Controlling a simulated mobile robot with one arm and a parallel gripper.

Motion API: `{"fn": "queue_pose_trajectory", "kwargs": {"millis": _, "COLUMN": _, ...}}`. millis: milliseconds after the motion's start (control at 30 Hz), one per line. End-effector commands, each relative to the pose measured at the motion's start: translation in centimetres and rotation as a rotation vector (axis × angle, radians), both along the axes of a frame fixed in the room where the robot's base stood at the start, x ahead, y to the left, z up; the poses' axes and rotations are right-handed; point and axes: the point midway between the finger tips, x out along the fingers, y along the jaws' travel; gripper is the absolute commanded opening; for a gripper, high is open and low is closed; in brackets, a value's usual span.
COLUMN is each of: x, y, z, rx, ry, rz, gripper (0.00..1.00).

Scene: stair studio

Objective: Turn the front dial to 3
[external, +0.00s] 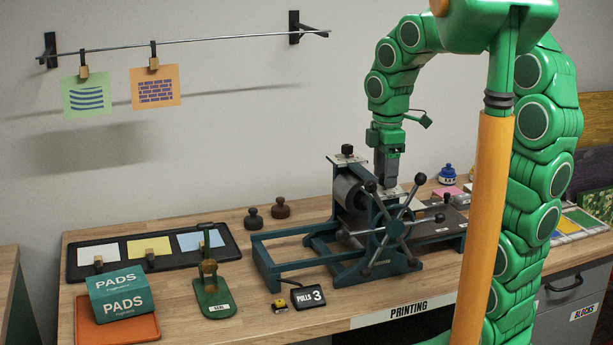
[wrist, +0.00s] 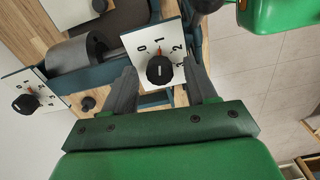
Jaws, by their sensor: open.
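A black dial knob (wrist: 159,70) on a white number plate (wrist: 143,37) lies between the fingertips of my open gripper (wrist: 162,72) in the wrist view. Its red mark points near the 1. I see gaps between the knob and both fingers. A second similar dial (wrist: 26,103) sits on its own white plate at the left; its red mark points up and right. In the external view my gripper (external: 389,182) points down over the right side of the dark teal press (external: 365,245). The other dial (external: 347,150) tops the press's left post. The dial below my gripper is mostly hidden.
A spoked handwheel (external: 393,227) stands just in front of and below my gripper. A grey roller (external: 348,188) lies between the posts. A "PULLS 3" sign (external: 308,297) and a green stand (external: 215,290) are at the front left. Two dark knobbed stamps (external: 268,212) stand left of the press.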

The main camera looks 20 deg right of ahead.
Motion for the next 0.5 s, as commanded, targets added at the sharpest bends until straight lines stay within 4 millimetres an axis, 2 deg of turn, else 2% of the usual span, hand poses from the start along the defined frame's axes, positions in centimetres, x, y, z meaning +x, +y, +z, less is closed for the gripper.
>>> {"fn": "queue_pose_trajectory", "kwargs": {"millis": 200, "x": 0.02, "y": 0.0, "z": -0.01, "rx": 0.0, "ry": -0.001, "rz": 0.0, "gripper": 0.57}}
{"fn": "queue_pose_trajectory", "kwargs": {"millis": 500, "x": 0.02, "y": 0.01, "z": 0.01, "rx": 0.0, "ry": -0.001, "rz": 0.0, "gripper": 0.11}}
